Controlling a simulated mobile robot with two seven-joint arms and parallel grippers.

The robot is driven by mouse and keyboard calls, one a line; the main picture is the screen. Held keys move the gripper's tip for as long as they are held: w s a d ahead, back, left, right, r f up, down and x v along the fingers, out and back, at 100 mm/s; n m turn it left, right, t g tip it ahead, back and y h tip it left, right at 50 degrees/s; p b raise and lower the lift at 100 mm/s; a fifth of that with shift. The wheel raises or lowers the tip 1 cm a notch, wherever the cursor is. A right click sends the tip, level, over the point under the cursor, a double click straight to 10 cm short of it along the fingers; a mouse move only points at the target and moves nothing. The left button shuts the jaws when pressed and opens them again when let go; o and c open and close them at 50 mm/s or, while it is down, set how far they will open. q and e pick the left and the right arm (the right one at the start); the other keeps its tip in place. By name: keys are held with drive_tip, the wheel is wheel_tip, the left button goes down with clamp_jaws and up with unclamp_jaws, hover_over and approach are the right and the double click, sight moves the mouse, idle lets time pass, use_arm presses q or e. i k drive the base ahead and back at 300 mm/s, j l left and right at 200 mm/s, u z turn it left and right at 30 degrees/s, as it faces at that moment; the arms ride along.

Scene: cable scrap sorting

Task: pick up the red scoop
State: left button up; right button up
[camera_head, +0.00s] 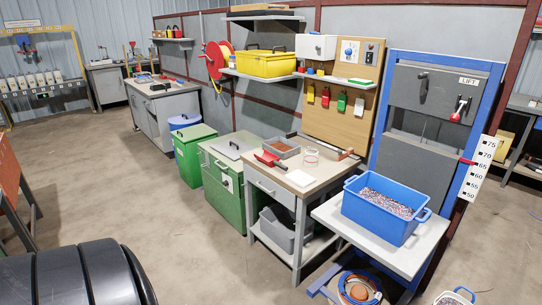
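The red scoop (267,158) lies on the light top of the grey workbench (314,180), at its back left edge. It sits beside a grey tray (283,148) with brownish content. Its handle appears to reach toward the front right. Neither of my grippers is in view, so nothing of mine is seen near the scoop.
A clear round dish (310,157) and white square (300,178) share the bench. Green cabinets (229,184) stand left of it. A blue crate of granules (376,210) sits on the lift platform at right. Black rounded shapes fill the bottom left. Floor before the bench is clear.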

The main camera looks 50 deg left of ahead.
sight(272, 162)
drive_tip(key=j+u, duration=0.15)
drive_tip(key=u, duration=0.35)
drive_tip(key=j+u, duration=0.2)
drive_tip(key=u, duration=0.3)
drive_tip(key=j+u, duration=0.2)
drive_tip(key=u, duration=0.3)
